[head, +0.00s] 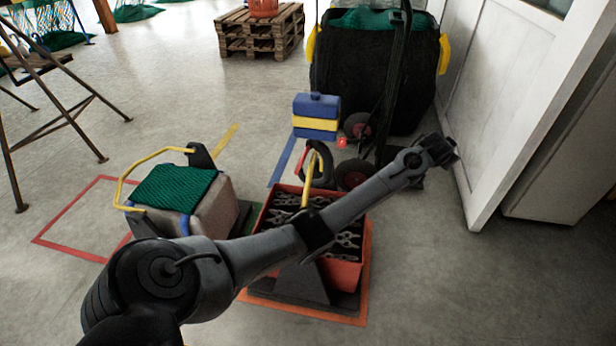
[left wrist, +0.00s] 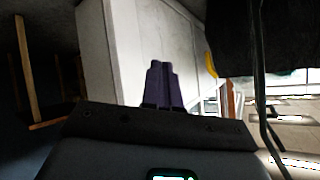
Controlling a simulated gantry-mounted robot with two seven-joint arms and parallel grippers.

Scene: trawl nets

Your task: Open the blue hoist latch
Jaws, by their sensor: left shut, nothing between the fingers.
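A block with blue top and bottom parts and a yellow band (head: 315,124) shows in the middle of the head view, above the red crate. I cannot tell a separate latch on it. A small red piece (head: 342,142) shows at its lower right. My left arm crosses over the crate, and its left gripper (head: 447,150) is to the right of the block, apart from it, near the white door. In the left wrist view its two fingers (left wrist: 163,85) are together with nothing between them. The block does not show clearly there. My right gripper is in neither view.
A red crate of metal clips (head: 282,198) stands below my arm. A stone-coloured block with green netting (head: 172,186) is to its left. A black bag on a wheeled cart (head: 350,75) stands behind, with a white door (head: 520,90) at right. Floor at left is partly clear.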

